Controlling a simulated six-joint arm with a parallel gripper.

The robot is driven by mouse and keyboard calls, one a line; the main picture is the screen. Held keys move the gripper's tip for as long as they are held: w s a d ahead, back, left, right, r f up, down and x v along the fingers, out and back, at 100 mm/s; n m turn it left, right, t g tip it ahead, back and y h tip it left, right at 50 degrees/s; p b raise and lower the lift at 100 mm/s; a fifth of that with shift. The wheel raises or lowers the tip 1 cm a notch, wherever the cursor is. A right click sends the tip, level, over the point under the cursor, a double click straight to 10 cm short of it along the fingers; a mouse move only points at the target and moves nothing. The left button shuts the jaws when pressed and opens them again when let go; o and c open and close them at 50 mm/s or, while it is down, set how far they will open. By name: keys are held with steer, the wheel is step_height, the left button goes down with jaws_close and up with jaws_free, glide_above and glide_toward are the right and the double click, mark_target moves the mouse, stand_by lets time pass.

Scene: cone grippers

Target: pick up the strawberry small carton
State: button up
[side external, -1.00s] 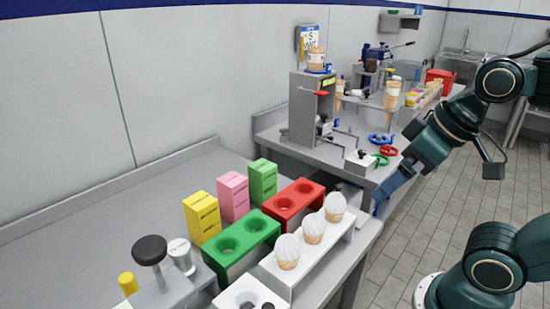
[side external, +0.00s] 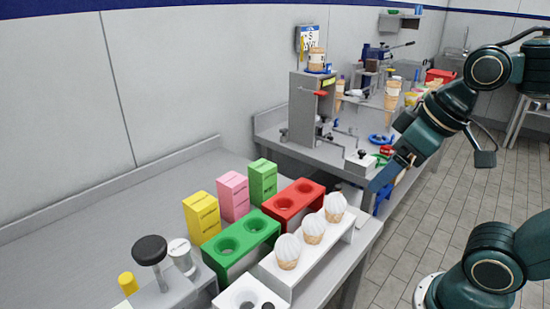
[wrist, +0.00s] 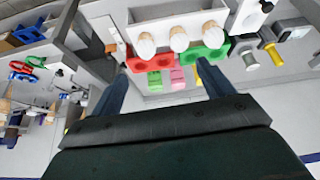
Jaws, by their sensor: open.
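The pink carton (side external: 232,196), which I take as the strawberry one, stands upright on the grey counter between a yellow carton (side external: 202,217) and a green carton (side external: 263,181). In the wrist view the pink carton (wrist: 178,78) shows small, between my fingers, beyond the cup holders. My gripper (side external: 374,186) is to the right of the counter's edge in the side view, well apart from the carton. In the wrist view my gripper (wrist: 161,72) has its two blue fingers spread, with nothing held.
A green holder (side external: 242,238), a red holder (side external: 292,202) and a white rack (side external: 312,256) with three white-topped cones stand between my gripper and the cartons. A black-topped stand (side external: 149,250) is at left. A machine bench (side external: 265,128) lies behind. The counter's far left is clear.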

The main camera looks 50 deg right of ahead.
steer(key=w+a+r+n+g+y, duration=0.1)
steer(key=w+r+n, duration=0.1)
steer(key=w, duration=0.3)
steer(key=w+a+r+n, duration=0.2)
steer(key=w, duration=0.3)
steer(key=n+g+y, duration=0.3)
steer(key=n+g, duration=0.1)
steer(key=n, duration=0.9)
glide_above(232, 179)
steer(key=d, duration=0.2)
step_height(232, 179, down, 14)
steer(key=shift+s+f, duration=0.15)
steer(key=shift+w+d+f+n+g, duration=0.1)
steer(key=shift+w+f+n+g, duration=0.2)
steer(key=shift+f+n, duration=0.25)
steer(key=shift+f, duration=0.1)
steer(key=shift+x, duration=1.2)
steer(key=shift+s+f, duration=0.1)
